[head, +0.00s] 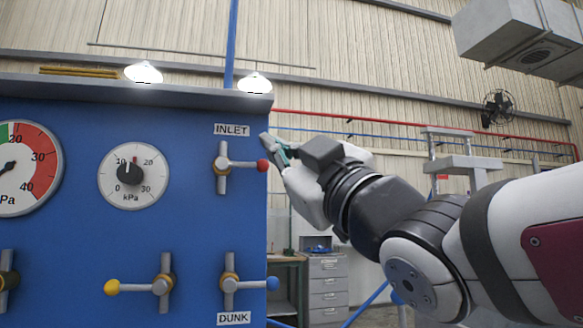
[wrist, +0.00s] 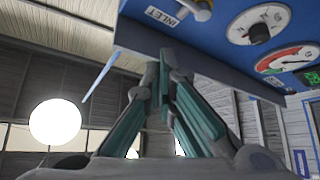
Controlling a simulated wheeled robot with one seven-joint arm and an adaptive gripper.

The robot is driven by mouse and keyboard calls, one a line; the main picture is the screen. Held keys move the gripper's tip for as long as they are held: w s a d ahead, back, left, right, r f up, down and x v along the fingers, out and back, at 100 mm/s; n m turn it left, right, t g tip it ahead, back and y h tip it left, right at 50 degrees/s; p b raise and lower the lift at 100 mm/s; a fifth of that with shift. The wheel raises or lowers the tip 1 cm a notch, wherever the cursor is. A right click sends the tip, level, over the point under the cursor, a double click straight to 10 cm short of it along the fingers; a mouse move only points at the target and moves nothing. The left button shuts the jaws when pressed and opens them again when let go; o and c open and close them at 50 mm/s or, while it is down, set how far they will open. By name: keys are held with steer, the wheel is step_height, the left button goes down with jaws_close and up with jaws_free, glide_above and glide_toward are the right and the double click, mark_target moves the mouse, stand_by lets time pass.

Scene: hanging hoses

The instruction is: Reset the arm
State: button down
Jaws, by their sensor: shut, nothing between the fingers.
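My arm reaches in from the right in the head view. My gripper (head: 272,142) is at the right edge of the blue panel (head: 75,220), close to the red-tipped handle of the INLET valve (head: 224,166). I cannot tell whether it touches the handle. In the wrist view the fingers of my gripper (wrist: 164,62) come together at their tips, with nothing between them.
The panel carries a small kPa gauge (head: 133,177), a larger gauge (head: 22,168), a yellow-tipped valve (head: 150,287) and the DUNK valve (head: 240,284) with a blue tip. A grey drawer cabinet (head: 327,290) stands behind, right of the panel. Open space lies above my arm.

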stand_by(0.4)
steer(key=w+d+f+m+g+h, duration=0.1)
steer(key=w+d+f+m+h, duration=0.1)
steer(key=d+f+m+h, duration=0.4)
steer(key=w+d+f+m+g+h, duration=0.15)
steer(key=d+f+h, duration=0.3)
steer(key=f, duration=0.45)
steer(key=s+d+f+m+g+h, duration=0.2)
steer(key=s+d+f, duration=0.15)
steer(key=f, duration=0.25)
steer(key=s+d+f+m+g+h, duration=0.2)
steer(key=d+f+g, duration=0.15)
steer(key=f, duration=0.35)
steer(key=s+d+f+m+g, duration=0.2)
steer(key=s+f+g, duration=0.3)
steer(key=s+f, duration=0.5)
steer(key=s+d+f+m+g, duration=0.2)
steer(key=s+f+g, duration=0.4)
steer(key=s, duration=0.8)
step_height(320, 180, up, 25)
steer(key=t+p, duration=0.4)
steer(key=p, duration=1.9)
steer(key=shift+w+r, duration=0.15)
steer(key=shift+a, duration=0.2)
